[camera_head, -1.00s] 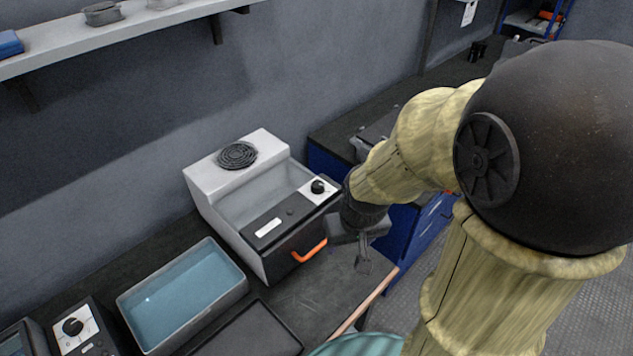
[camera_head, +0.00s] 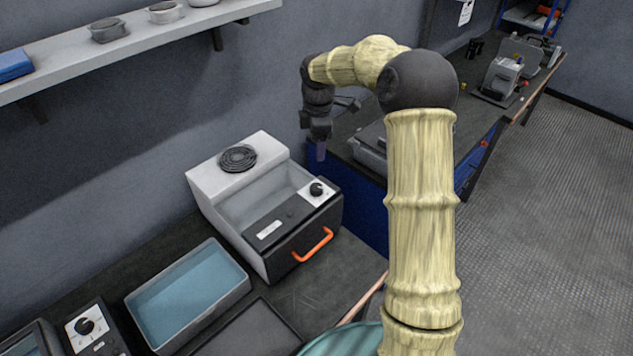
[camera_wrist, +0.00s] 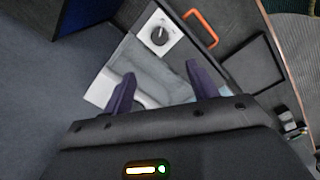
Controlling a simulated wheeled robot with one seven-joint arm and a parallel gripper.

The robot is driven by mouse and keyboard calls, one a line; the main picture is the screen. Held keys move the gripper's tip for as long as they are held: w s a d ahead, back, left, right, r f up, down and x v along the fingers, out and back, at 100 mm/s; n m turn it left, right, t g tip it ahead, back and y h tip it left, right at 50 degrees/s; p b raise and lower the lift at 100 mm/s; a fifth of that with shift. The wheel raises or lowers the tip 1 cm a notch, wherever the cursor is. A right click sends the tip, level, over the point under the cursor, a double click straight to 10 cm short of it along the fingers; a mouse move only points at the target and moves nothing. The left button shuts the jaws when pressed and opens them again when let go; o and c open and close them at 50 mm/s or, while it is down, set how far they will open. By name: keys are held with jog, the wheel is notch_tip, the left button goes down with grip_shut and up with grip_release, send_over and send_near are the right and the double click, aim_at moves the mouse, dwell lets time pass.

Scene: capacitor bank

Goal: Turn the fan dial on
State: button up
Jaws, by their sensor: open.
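The black fan dial (camera_head: 317,188) sits on a white plate at the right front of a white and grey box unit (camera_head: 230,196). In the wrist view the dial (camera_wrist: 159,36) is beyond the fingertips, with a pale pointer line on it. My gripper (camera_head: 320,152) hangs above and behind the unit's right rear corner, near the wall. In the wrist view my gripper (camera_wrist: 162,80) has its two dark fingers wide apart with nothing between them. It is apart from the dial. The round black vent (camera_head: 238,158) is on top of the unit.
An orange handle (camera_head: 313,245) sticks out from the unit's front. A blue-filled tray (camera_head: 188,296) and a second dial box (camera_head: 92,328) stand to the left. A shelf (camera_head: 130,40) runs along the wall. Another bench with equipment (camera_head: 500,80) stands behind right.

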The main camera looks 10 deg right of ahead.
aim_at(316, 187)
dwell(0.3)
jog(key=f+p, duration=0.1)
jog(key=f, duration=0.4)
jog(key=f+p, duration=0.1)
jog(key=f, duration=0.5)
jog(key=w+f+p, duration=0.1)
jog(key=f, duration=0.5)
jog(key=shift+f, duration=0.15)
jog(key=c, duration=1)
